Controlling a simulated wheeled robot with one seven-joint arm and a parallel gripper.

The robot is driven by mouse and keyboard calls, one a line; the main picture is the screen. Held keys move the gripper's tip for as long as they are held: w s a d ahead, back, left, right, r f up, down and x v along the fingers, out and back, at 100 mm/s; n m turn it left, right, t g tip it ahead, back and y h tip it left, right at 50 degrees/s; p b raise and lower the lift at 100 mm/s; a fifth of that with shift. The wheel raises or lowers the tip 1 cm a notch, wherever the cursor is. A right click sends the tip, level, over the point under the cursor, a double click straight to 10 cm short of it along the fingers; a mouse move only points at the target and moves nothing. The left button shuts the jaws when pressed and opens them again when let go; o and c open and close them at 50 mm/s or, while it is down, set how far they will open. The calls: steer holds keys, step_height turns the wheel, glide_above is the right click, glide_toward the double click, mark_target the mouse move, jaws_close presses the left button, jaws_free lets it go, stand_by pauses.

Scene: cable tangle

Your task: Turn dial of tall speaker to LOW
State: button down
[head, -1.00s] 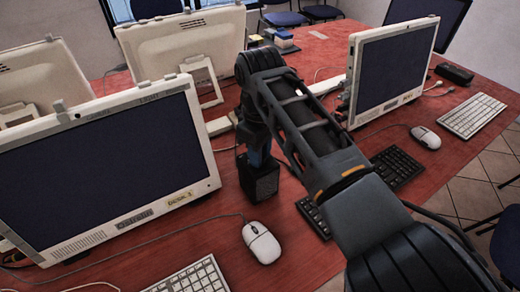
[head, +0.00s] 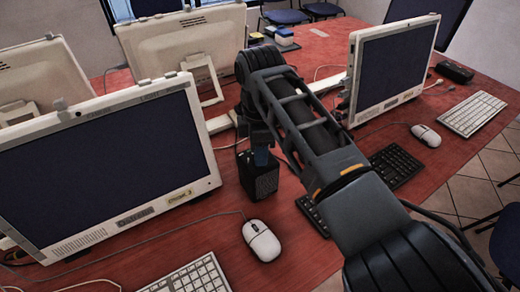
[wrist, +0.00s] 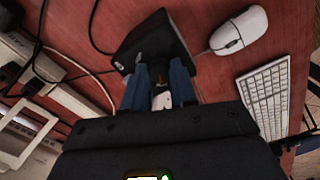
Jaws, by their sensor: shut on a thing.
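The tall speaker (head: 260,180) is a small black box standing upright on the red desk between the two front monitors. In the wrist view its dark body (wrist: 152,38) lies just beyond my fingers. My gripper (head: 260,155) is at the speaker's top, pointing down. In the wrist view the blue fingers of my gripper (wrist: 158,88) are closed around a small part at the speaker's top, which appears to be the dial. The fingers mostly hide it. The dial's markings and pointer cannot be read.
A white mouse (head: 262,241) lies in front of the speaker, with a white keyboard (head: 192,278) nearer. A monitor (head: 105,165) stands close on the left. Cables run behind the speaker.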

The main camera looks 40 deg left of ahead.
stand_by(0.4)
steer(key=c, duration=0.9)
jaws_free()
